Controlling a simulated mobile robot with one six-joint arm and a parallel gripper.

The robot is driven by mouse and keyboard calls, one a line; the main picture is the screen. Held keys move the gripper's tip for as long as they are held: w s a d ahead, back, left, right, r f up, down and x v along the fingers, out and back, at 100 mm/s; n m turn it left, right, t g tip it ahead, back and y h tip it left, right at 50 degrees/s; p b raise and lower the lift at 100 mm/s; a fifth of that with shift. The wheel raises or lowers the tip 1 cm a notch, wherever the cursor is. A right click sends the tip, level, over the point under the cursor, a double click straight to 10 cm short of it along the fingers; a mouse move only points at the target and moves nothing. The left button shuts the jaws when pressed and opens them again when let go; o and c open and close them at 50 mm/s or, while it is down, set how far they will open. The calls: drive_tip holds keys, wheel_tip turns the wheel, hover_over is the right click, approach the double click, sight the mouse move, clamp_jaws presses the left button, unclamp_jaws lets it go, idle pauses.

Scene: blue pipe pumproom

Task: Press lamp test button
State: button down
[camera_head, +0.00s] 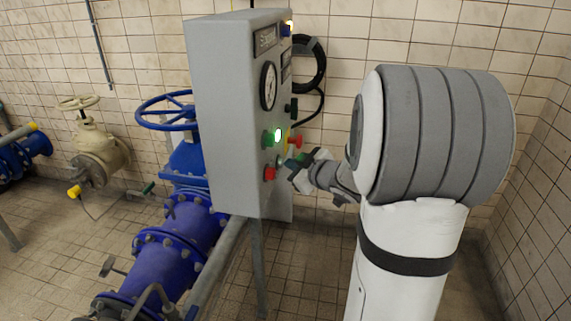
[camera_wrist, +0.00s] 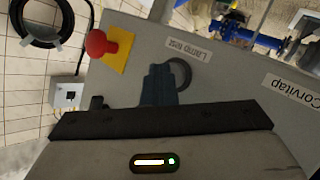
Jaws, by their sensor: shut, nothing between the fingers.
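In the wrist view a label reading "Lamp test" (camera_wrist: 184,48) is on the grey panel, shown turned over. Just beside the label is a round, dark-rimmed lamp test button (camera_wrist: 184,72), partly hidden behind my gripper (camera_wrist: 158,80). My gripper is shut, its dark fingers together with nothing between them, and its tips overlap the button's left side in the picture. I cannot tell whether they touch it. In the head view my gripper (camera_head: 298,168) is at the right side of the grey control cabinet (camera_head: 228,110), close to its button face. The lamp test button cannot be made out there.
A red mushroom button on a yellow plate (camera_wrist: 110,48) is near my fingers. Blue pipework (camera_head: 165,250) runs left of the cabinet. Tiled floor is clear near the right wall.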

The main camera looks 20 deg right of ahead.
drive_tip(key=shift+s+d+p, duration=0.35)
drive_tip(key=shift+s+d, duration=0.2)
drive_tip(key=shift+d, duration=0.25)
drive_tip(key=shift+s+d+p, duration=0.35)
drive_tip(key=shift+s+d, duration=0.25)
drive_tip(key=shift+d, duration=0.25)
drive_tip(key=shift+s+d+p, duration=0.35)
drive_tip(key=shift+s+d, duration=0.2)
drive_tip(key=shift+d, duration=0.25)
drive_tip(key=s+a+m+g+h, duration=0.1)
drive_tip(key=s+a+m+g, duration=0.3)
drive_tip(key=s+a, duration=0.5)
drive_tip(key=s+a+m+g+h, duration=0.2)
drive_tip(key=s+a+m+g, duration=0.2)
drive_tip(key=s, duration=1)
drive_tip(key=a+f+g, duration=0.1)
drive_tip(key=a+g, duration=0.2)
drive_tip(key=a, duration=0.2)
drive_tip(key=shift+s, duration=0.4)
